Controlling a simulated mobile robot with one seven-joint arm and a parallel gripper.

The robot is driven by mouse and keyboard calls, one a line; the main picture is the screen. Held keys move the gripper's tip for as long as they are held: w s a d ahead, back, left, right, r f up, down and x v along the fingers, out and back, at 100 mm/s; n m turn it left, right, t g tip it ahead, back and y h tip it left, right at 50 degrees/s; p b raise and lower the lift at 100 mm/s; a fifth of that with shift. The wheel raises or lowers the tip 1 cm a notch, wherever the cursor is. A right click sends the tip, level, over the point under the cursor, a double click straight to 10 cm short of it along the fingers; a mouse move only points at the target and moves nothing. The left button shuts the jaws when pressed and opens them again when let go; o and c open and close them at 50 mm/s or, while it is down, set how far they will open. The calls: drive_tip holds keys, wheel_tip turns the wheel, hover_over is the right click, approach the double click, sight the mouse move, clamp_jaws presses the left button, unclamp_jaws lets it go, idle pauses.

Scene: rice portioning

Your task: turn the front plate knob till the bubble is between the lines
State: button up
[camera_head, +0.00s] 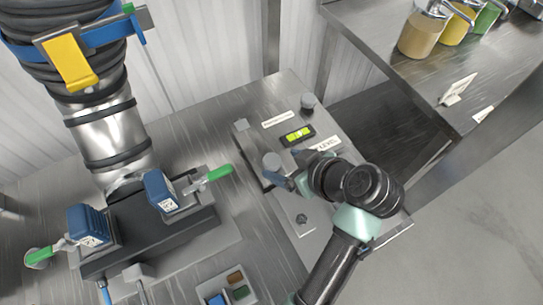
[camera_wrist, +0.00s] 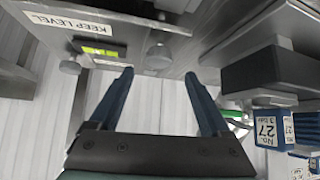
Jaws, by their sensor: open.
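The metal plate (camera_head: 262,138) carries a yellow-green bubble vial (camera_head: 297,135) and several grey knobs. One grey knob (camera_head: 272,161) stands at the plate's edge beside my gripper (camera_head: 284,168). In the wrist view, a round knob (camera_wrist: 158,56) lies between the lines of my two blue fingers, just beyond the open fingertips (camera_wrist: 158,76). The fingers do not appear to touch it. The vial also shows in the wrist view (camera_wrist: 100,50). The bubble's place against the lines is too small to tell. Part of the plate is hidden by my arm in the head view.
Another knob (camera_head: 308,101) stands at the plate's far corner. A machine with blue blocks (camera_head: 160,190) and green-handled levers (camera_head: 219,173) stands to the left. A small tray of coloured pieces (camera_head: 226,287) lies in front.

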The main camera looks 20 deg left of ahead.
sight(271, 160)
drive_tip(key=x, duration=0.6)
drive_tip(key=shift+w+a+f, duration=0.2)
drive_tip(key=shift+a, duration=0.05)
clamp_jaws()
drive_tip(key=shift+r+m+t+p, duration=0.1)
drive_tip(key=shift+m+t+p, duration=0.2)
drive_tip(key=shift+p, duration=0.1)
